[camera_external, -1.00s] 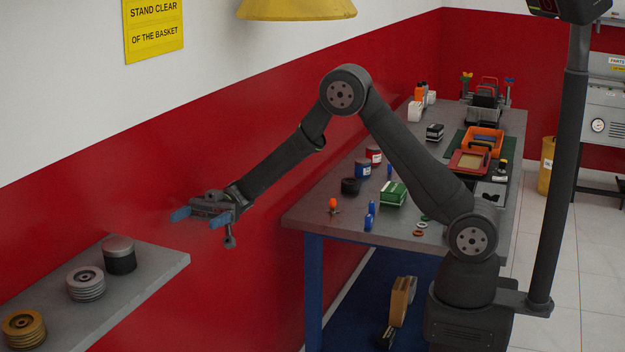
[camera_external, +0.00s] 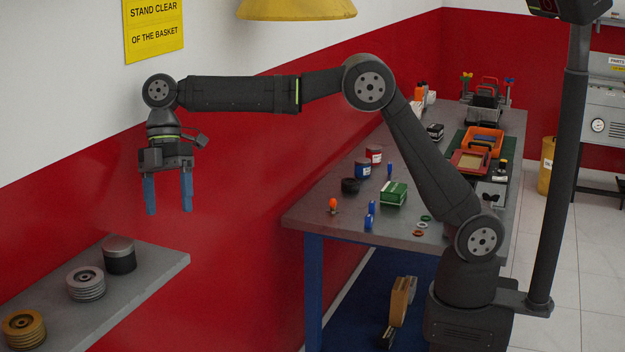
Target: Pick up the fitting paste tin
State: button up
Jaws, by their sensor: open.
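My gripper (camera_external: 169,209) points down with its two blue fingers apart and nothing between them. It is in front of the red wall, above and a little right of the shelf's dark cylinder in the picture. That dark cylinder with a silver top (camera_external: 119,256) stands upright near the shelf's right end. On the workbench stand a blue can (camera_external: 363,169), a red can (camera_external: 374,155) and a low black round thing (camera_external: 350,186). No label is readable, so I cannot tell which is the fitting paste tin.
The grey shelf (camera_external: 165,262) also holds a silver ribbed pulley (camera_external: 86,284) and a brass one (camera_external: 24,329). The workbench (camera_external: 310,218) carries a green box (camera_external: 394,194), an orange tray (camera_external: 484,139) and small parts. A yellow lamp (camera_external: 296,9) hangs above my arm.

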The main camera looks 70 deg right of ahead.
jog(key=s+a+r+m+t+h, duration=0.1)
jog(key=a+r+m+t+h, duration=0.2)
jog(key=a+r, duration=0.45)
jog(key=m+t+y, duration=0.1)
jog(key=m+t, duration=0.1)
jog(key=m, duration=0.3)
send_near(119, 243)
jog(key=x, duration=1.1)
jog(key=shift+f, duration=0.15)
jog(key=c, duration=1.1)
